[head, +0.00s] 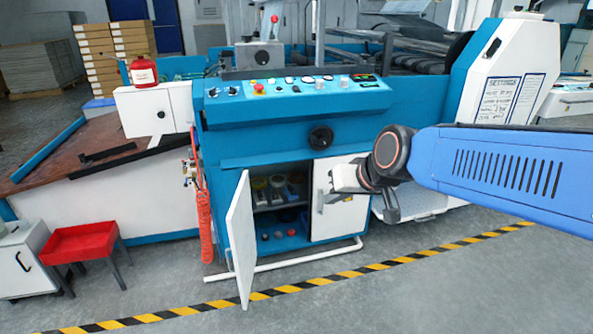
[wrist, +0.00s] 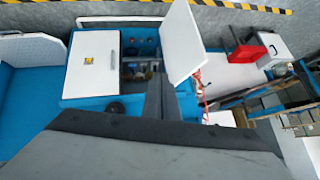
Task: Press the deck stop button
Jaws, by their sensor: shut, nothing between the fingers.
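A red stop button (head: 258,87) on a yellow base sits on the blue sloping control panel (head: 300,97) of the machine in the head view. It is among dials, small buttons and switches. I cannot read a label on it. My gripper (head: 321,200) is in front of the white lower cabinet doors, well below and to the right of the button. In the wrist view my gripper's fingers (wrist: 161,97) are together and empty, with the cabinet beyond them. The button cannot be made out in the wrist view.
The left cabinet door (head: 242,238) stands open, showing shelves with small items. A black handwheel (head: 321,138) sticks out below the panel. A red tray stand (head: 82,245) is at the left. The floor in front is clear.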

